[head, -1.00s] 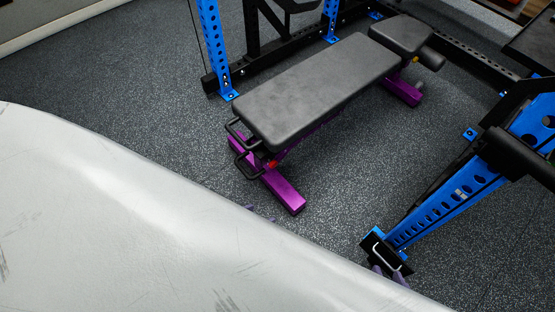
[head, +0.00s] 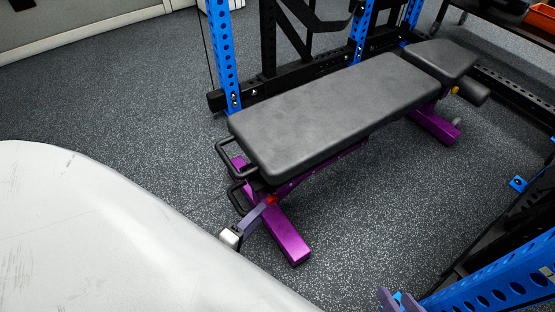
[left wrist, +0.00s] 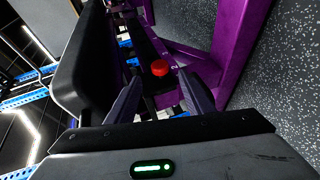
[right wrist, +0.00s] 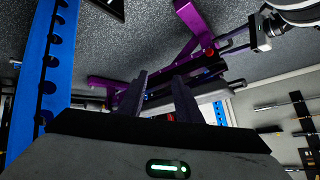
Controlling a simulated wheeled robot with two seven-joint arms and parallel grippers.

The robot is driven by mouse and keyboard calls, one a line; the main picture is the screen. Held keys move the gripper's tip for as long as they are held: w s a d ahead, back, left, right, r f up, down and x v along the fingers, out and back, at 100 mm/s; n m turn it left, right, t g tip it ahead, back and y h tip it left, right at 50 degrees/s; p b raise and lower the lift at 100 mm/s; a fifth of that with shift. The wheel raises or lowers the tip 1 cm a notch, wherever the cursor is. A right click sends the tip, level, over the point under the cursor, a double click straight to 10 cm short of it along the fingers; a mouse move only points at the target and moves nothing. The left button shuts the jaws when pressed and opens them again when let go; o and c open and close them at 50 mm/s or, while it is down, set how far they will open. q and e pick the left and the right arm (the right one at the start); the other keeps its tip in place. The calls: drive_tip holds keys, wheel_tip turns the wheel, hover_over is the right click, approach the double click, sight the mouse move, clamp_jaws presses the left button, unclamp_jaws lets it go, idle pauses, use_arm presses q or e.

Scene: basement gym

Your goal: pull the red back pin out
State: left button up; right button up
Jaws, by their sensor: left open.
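The red back pin (head: 271,200) is a small round red knob low on the purple frame under the near end of the black bench (head: 320,110). In the left wrist view the red knob (left wrist: 160,68) lies ahead of the fingertips, in line with the gap between them. My left gripper (head: 263,207) reaches toward the pin; its fingers (left wrist: 163,92) are apart with nothing held. The head view does not show clearly whether they touch the knob. My right gripper (head: 396,298) is low at the bottom edge; its fingers (right wrist: 160,85) are apart and empty.
Black handles (head: 236,158) stick out at the bench's near end, close to the left gripper. A purple foot bar (head: 286,236) lies on the floor. A blue rack upright (head: 495,285) stands close to my right gripper. Open floor (head: 350,220) lies right of the bench.

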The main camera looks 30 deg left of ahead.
sight(271, 203)
use_arm(q)
drive_tip(key=b+x, duration=0.3)
drive_tip(key=x, duration=0.5)
drive_tip(key=shift+w+f+b, duration=0.1)
drive_tip(key=shift+f+b, duration=0.1)
drive_tip(key=shift+b, duration=0.1)
drive_tip(key=shift+w, duration=0.7)
use_arm(e)
drive_tip(key=shift+w+a+r+t+y, duration=0.1)
drive_tip(key=shift+a+r+t+y, duration=0.35)
drive_tip(key=shift+r, duration=0.4)
drive_tip(key=shift+w+a+r+t+y, duration=0.1)
drive_tip(key=shift+a+r+t+y, duration=0.15)
drive_tip(key=shift+a+r+y, duration=0.35)
drive_tip(key=shift+r, duration=0.2)
use_arm(q)
clamp_jaws()
